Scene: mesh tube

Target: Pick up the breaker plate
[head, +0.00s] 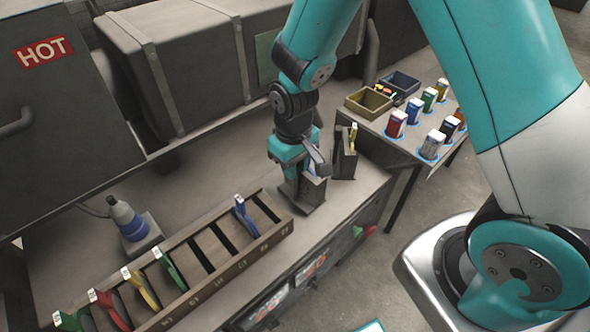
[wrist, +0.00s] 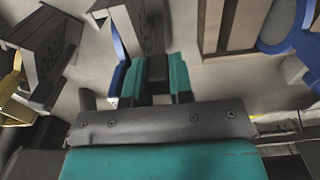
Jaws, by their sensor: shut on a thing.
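My gripper (head: 300,165) points down over a dark grey stand (head: 312,192) on the bench. In the wrist view my gripper (wrist: 156,82) has its two teal fingers close together, shut on a dark grey piece (wrist: 157,68). It may be the breaker plate; its shape is mostly hidden, so I cannot tell for sure. A blue strip (wrist: 119,76) with a white tag runs just left of the fingers in the wrist view. A perforated grey stand (wrist: 44,48) with a yellow piece (wrist: 14,93) stands farther left.
A slotted wooden rack (head: 193,297) holds blue, green, yellow and red handled pieces. A blue-and-grey bottle-like item (head: 128,218) stands behind it. A second stand (head: 345,163) is close on the gripper's right. A side table holds bins (head: 369,103) and several coloured containers.

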